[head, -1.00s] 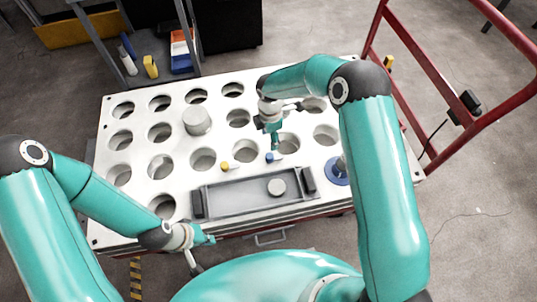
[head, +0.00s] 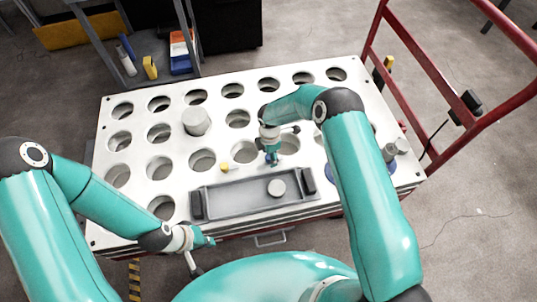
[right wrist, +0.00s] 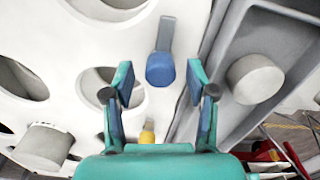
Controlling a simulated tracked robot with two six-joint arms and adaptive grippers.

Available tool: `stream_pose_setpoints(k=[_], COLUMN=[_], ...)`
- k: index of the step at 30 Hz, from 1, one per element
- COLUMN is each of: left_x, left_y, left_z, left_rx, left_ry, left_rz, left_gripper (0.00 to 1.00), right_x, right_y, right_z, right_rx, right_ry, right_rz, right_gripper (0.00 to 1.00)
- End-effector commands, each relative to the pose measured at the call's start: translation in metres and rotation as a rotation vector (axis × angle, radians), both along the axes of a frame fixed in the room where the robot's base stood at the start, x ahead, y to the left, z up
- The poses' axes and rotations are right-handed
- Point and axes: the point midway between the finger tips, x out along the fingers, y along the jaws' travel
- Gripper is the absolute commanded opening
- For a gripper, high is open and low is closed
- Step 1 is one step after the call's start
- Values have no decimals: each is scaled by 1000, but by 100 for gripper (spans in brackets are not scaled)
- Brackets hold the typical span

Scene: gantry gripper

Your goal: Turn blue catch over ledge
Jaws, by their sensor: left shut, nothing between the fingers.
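The blue catch (right wrist: 160,69) has a round blue knob and a grey bar that points to the top of the right wrist view. It sits on the white plate beside the grey tray. My right gripper (right wrist: 158,82) is open, with one finger on each side of the knob and gaps showing. In the head view my right gripper (head: 271,158) covers most of the blue catch. The yellow catch (head: 224,167) is on the plate to its left. My left gripper (head: 209,241) is shut and empty at the plate's front edge.
The grey tray (head: 235,200) holds a grey round piece (head: 276,187). The white plate (head: 110,212) has rows of round holes, and a grey cylinder (head: 196,121) stands at the back left. A red rail (head: 440,85) rises on the right.

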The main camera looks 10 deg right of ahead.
Motion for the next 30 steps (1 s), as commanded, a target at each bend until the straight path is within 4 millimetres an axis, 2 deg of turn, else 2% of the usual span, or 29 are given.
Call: stream_pose_setpoints(k=[1,9,10,11,20,30], left_x=[0,0,0,0,0,0], left_y=[0,0,0,0,0,0], left_z=[0,0,0,0,-6,-32], left_rx=[0,0,0,0,0,0], left_ry=[0,0,0,0,0,0], left_rz=[0,0,0,-1,0,0], left_gripper=[0,0,0,0,0,0], right_x=[0,0,0,0,0,1], right_y=[0,1,1,5,2,2], right_z=[0,0,0,0,-2,-4], right_rx=[0,0,0,0,2,3], right_ry=[0,0,0,0,-1,0], right_rz=[0,1,1,2,-37,-238], right_gripper=[48,3,0,0,0,0])
